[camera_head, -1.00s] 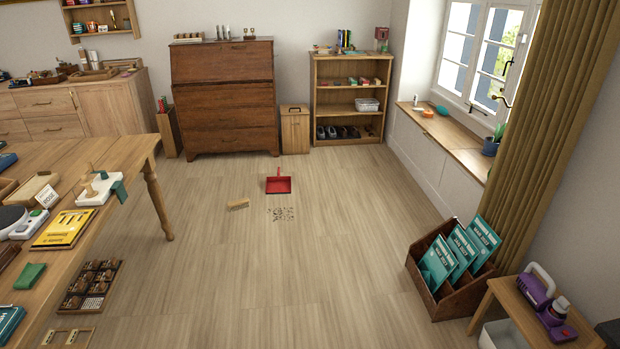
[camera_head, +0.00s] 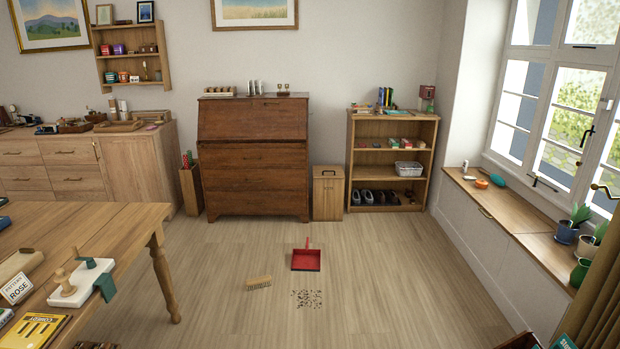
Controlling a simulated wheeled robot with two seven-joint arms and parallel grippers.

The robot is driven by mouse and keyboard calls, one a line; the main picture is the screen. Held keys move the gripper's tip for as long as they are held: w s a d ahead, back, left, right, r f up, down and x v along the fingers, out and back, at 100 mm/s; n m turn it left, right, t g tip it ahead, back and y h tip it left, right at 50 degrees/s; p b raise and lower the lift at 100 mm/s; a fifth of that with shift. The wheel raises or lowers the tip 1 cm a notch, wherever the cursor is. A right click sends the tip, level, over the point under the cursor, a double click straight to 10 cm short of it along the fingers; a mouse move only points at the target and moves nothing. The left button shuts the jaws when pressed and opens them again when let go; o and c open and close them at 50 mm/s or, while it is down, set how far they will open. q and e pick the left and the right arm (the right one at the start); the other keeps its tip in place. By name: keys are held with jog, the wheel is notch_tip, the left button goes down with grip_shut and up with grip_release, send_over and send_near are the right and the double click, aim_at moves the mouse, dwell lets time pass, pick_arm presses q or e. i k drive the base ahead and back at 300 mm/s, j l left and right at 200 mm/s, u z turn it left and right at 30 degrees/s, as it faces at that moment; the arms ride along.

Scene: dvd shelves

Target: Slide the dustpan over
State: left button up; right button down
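The red dustpan (camera_head: 306,260) lies on the wooden floor, in front of the dark bureau, with its handle pointing away toward the back wall. A patch of dark crumbs (camera_head: 307,299) lies on the floor just in front of its open edge, apart from it. A wooden brush (camera_head: 259,282) lies on the floor to the left of the crumbs, bristles toward the front. Neither of my grippers is in view.
A wooden table (camera_head: 140,216) with several items stands at the left. The dark bureau (camera_head: 253,160), a small wooden bin (camera_head: 328,194) and a low shelf (camera_head: 394,128) line the back wall. A window bench (camera_head: 505,209) runs along the right.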

aim_at(307, 258)
jog(key=i, duration=1.9)
jog(key=i+u, duration=0.1)
jog(key=i, duration=0.85)
jog(key=i+l, duration=0.15)
jog(key=i, duration=0.8)
jog(key=i+l, duration=0.1)
jog(key=i, duration=0.85)
jog(key=j+u, duration=0.05)
